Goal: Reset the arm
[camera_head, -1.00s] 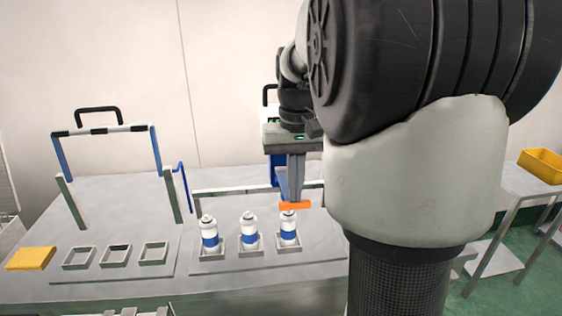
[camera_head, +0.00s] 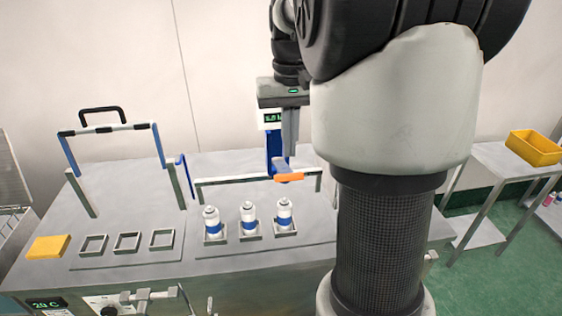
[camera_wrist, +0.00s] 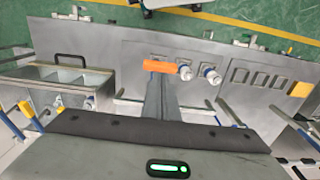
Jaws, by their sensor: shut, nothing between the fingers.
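My gripper (camera_head: 290,152) is shut and empty, with its fingers pointing down. It hangs above the orange grip (camera_head: 289,178) of the blue-framed crimping press (camera_head: 274,148), apart from it in the head view. In the wrist view the fingers (camera_wrist: 161,82) appear just below the orange grip (camera_wrist: 165,66). My arm covers much of the right half of the head view. Three white-and-blue aerosol cans (camera_head: 212,226) (camera_head: 248,222) (camera_head: 285,217) stand upright in square holders in front of the press. The wrist view shows two of them.
The grey workbench (camera_head: 120,195) carries three empty square frames (camera_head: 127,242) and a yellow block (camera_head: 48,247) at left. A blue-legged guard frame (camera_head: 110,129) stands behind them. A side table (camera_head: 495,160) at right bears a yellow bin (camera_head: 535,149).

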